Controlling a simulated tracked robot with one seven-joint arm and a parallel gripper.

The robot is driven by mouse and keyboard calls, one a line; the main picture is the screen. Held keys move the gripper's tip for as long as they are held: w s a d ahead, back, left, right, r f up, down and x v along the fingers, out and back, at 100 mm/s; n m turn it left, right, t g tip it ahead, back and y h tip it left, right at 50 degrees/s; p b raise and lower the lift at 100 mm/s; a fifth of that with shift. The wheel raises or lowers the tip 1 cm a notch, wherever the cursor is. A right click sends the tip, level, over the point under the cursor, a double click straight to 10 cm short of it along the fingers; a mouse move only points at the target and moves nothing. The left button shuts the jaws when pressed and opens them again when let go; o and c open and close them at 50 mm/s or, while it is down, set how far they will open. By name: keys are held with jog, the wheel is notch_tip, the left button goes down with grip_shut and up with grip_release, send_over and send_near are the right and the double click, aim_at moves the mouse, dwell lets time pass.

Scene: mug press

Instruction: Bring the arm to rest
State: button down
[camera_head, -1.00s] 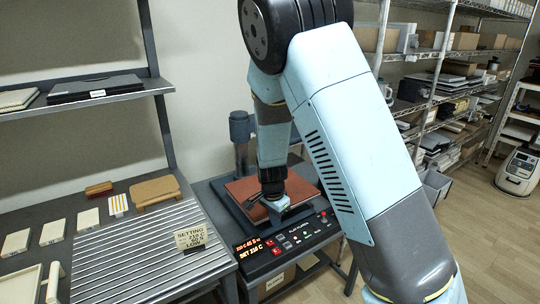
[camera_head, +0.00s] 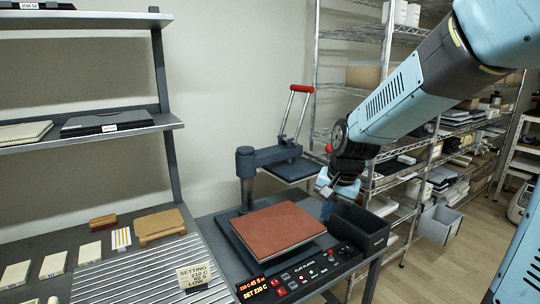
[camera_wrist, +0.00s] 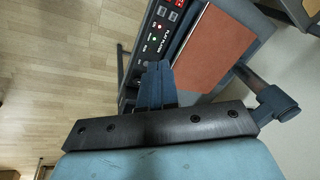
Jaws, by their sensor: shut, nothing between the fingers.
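My gripper (camera_head: 326,188) is shut and empty. It hangs to the right of the heat press, near a black bin, with its fingers pointing down. In the wrist view its closed fingers (camera_wrist: 157,82) show against the press's control panel (camera_wrist: 155,38). My arm comes in from the upper right. The press's reddish-brown pad (camera_head: 278,231) lies bare on its base and also shows in the wrist view (camera_wrist: 216,48). The press's upper plate (camera_head: 292,170) is swung off behind the pad, with its red-gripped handle (camera_head: 300,89) raised.
The black open bin (camera_head: 358,231) stands at the press's right side, close to my gripper. A ribbed metal rack (camera_head: 140,270) with a setting card (camera_head: 194,276) is at left. Wire shelving (camera_head: 388,50) stands behind my arm. Floor shows at the right.

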jog(key=s+d+r+n+t, duration=0.1)
jog(key=s+d+r, duration=0.2)
jog(key=s, duration=0.2)
jog(key=s+d+r+n+t+h, duration=0.1)
jog(key=s+d+r+n, duration=0.1)
jog(key=s, duration=0.4)
jog(key=s+d+r+n+t, duration=0.1)
jog(key=s+d+r, duration=0.3)
jog(key=s+r, duration=0.2)
jog(key=shift+n+h, duration=0.3)
jog(key=shift+h, duration=0.1)
dwell(1.6)
